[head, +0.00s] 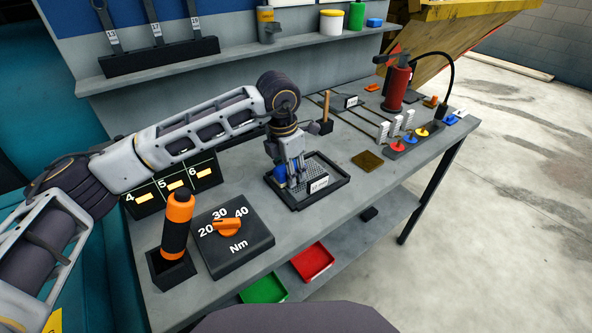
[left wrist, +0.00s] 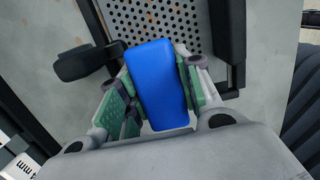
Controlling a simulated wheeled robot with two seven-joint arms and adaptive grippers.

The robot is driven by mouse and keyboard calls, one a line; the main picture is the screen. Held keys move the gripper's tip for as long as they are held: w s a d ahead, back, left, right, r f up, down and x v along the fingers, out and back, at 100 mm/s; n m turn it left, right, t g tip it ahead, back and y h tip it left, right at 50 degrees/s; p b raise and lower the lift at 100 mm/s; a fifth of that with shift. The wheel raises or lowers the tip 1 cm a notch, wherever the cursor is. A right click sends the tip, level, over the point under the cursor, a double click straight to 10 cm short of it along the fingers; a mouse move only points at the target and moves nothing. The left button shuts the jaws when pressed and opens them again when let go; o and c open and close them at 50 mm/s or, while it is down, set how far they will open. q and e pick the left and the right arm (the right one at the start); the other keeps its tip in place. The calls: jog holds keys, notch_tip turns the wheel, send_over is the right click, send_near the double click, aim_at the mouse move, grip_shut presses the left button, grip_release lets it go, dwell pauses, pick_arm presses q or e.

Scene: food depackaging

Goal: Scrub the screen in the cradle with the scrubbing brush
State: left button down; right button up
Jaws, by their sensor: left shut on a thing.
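The screen (head: 316,169) is a grey perforated plate lying in the cradle (head: 334,192), a black rectangular frame on the workbench. In the left wrist view the screen's holes (left wrist: 150,22) show at the top, beyond the gripper. My left gripper (head: 291,178) points down over the left part of the cradle. It is shut on a blue block (left wrist: 158,85), which appears to be the scrubbing brush; the blue also shows in the head view (head: 279,173). Its bristles are hidden, and I cannot tell whether it touches the screen. My right gripper is not in view.
An orange-handled tool (head: 177,225) stands in a black holder at the front left, beside a torque dial box (head: 232,240). A wooden handle (head: 326,106) stands behind the cradle. A brown pad (head: 367,161) lies to its right. A red extinguisher (head: 397,85) stands at the back.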

pick_arm(q)
jog(key=shift+s+a+f, duration=0.1)
jog(key=shift+s+a, duration=0.35)
jog(key=shift+a, duration=0.15)
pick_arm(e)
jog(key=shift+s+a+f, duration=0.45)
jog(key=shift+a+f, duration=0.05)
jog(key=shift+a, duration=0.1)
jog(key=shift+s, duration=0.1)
pick_arm(q)
jog(key=shift+r, duration=0.9)
jog(key=shift+d+r+p, duration=0.1)
jog(key=shift+r+p, duration=0.6)
jog(key=shift+r, duration=1.5)
jog(key=shift+w, duration=0.1)
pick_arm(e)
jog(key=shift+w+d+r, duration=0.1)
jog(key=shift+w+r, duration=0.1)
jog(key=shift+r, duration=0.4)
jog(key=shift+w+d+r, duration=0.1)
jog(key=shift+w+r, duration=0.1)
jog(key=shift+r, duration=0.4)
pick_arm(q)
jog(key=shift+r+p, duration=0.1)
jog(key=shift+p, duration=0.2)
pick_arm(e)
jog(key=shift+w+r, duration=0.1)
